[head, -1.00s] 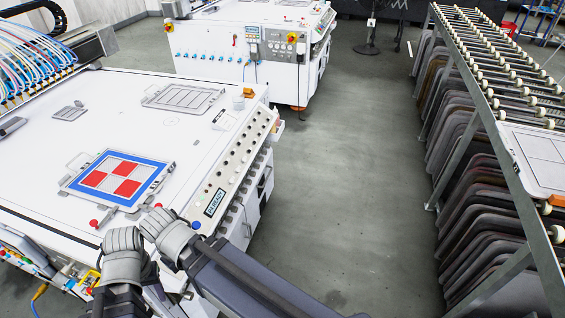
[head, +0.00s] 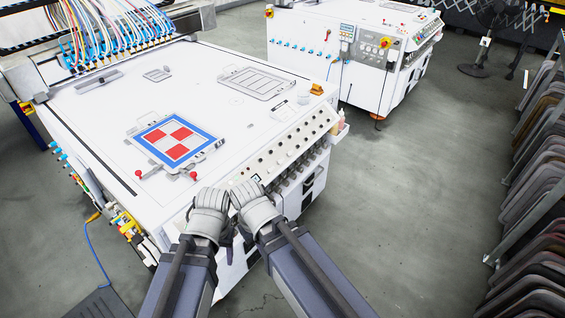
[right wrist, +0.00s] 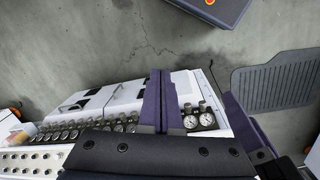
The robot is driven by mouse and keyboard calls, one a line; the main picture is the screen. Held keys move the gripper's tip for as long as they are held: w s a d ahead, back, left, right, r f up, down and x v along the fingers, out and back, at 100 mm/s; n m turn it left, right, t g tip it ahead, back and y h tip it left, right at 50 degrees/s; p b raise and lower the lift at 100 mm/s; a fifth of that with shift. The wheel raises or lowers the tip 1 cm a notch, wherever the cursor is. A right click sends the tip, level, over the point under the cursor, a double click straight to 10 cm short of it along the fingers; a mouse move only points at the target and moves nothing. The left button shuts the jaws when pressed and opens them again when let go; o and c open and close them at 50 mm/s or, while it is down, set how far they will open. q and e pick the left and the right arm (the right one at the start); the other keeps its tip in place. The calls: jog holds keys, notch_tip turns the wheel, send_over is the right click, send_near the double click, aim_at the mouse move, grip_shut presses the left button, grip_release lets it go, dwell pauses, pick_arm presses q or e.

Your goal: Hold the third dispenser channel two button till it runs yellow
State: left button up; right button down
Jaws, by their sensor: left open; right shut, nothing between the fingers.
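A white machine (head: 110,110) fills the left of the head view. Its sloped front panel (head: 297,143) carries rows of small round buttons; no labels or dispenser numbers are readable, and the left end is behind my grippers. My left gripper (head: 208,200) is open by the machine's near corner, its fingertips largely hidden. My right gripper (head: 250,195) is beside it, at the panel's near end. In the right wrist view its purple fingers (right wrist: 160,100) are together and empty, above dial gauges (right wrist: 198,118). I see no yellow running.
A framed board (head: 175,140) with red and white squares in a blue border lies on the machine top. Coloured tubes (head: 110,35) feed the gantry behind. A second white machine (head: 350,60) stands beyond. Racked dark panels (head: 545,170) line the right. Floor between is clear.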

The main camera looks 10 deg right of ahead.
jog(key=w+f+m+t+y+b, duration=0.2)
jog(key=w+m, duration=0.3)
jog(key=w, duration=0.1)
jog(key=w+f+m+t+y+b, duration=0.1)
jog(key=w+f+m+t+b, duration=0.1)
jog(key=w+m+b, duration=0.3)
jog(key=m+t+b, duration=0.5)
jog(key=m+t, duration=0.6)
jog(key=m, duration=1.4)
send_near(280, 162)
jog(key=w+d+r, duration=0.3)
jog(key=d+r, duration=0.1)
jog(key=r, duration=0.3)
jog(key=shift+a+r+h, duration=0.15)
jog(key=shift+r+h, duration=0.05)
jog(key=shift+h, duration=0.2)
jog(key=shift+w+a+f+b, duration=0.55)
jog(key=shift+w+f+b, duration=0.1)
jog(key=shift+f+b, duration=0.6)
jog(key=shift+w+a+f+b, duration=0.5)
jog(key=shift+w+f+b, duration=0.15)
jog(key=shift+f+b, duration=0.55)
jog(key=shift+w+a+f+b, duration=0.55)
jog(key=shift+w+f+b, duration=0.1)
jog(key=shift+f+b, duration=0.6)
